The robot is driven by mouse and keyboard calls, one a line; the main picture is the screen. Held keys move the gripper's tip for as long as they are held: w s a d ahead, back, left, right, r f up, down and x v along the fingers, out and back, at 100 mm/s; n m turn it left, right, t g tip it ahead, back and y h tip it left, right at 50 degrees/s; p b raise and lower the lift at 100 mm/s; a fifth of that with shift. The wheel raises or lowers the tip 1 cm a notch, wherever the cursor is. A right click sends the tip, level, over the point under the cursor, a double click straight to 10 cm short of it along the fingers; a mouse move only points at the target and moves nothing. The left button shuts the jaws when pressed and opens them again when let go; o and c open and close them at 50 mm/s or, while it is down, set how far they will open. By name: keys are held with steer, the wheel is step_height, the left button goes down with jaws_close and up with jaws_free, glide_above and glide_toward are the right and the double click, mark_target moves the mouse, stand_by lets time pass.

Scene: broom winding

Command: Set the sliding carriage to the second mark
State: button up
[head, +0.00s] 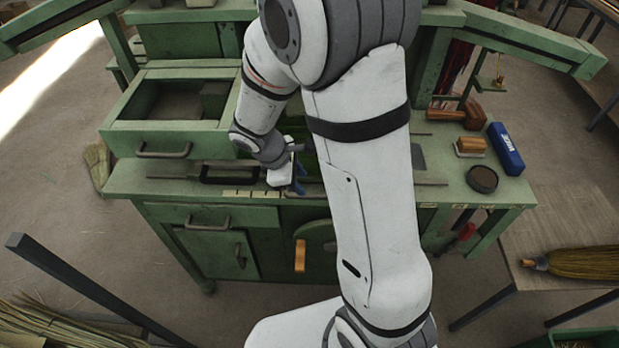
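A thin dark rail (413,182) runs left to right along the front of the green bench top. Pale marks (238,194) sit on the bench edge below the rail, left of my gripper. A dark frame-like part (222,174) lies along the rail just left of my gripper; I cannot tell whether it belongs to the sliding carriage. My gripper (297,184) points down at the rail, right of the pale marks. Blue shows at its tip. My arm hides part of the rail, and the fingers are too small to tell whether they hold anything.
An open drawer box (165,125) stands at the bench's left. On the right lie a blue box (506,148), a wooden-backed brush (470,146), a round dark tin (482,179) and a mallet (473,114). A broom (585,262) lies on the right table.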

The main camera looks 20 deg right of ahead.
mark_target(313, 195)
steer(key=x, duration=0.7)
steer(key=shift+f, duration=0.1)
steer(key=shift+s, duration=0.1)
steer(key=shift+c, duration=0.3)
jaws_close()
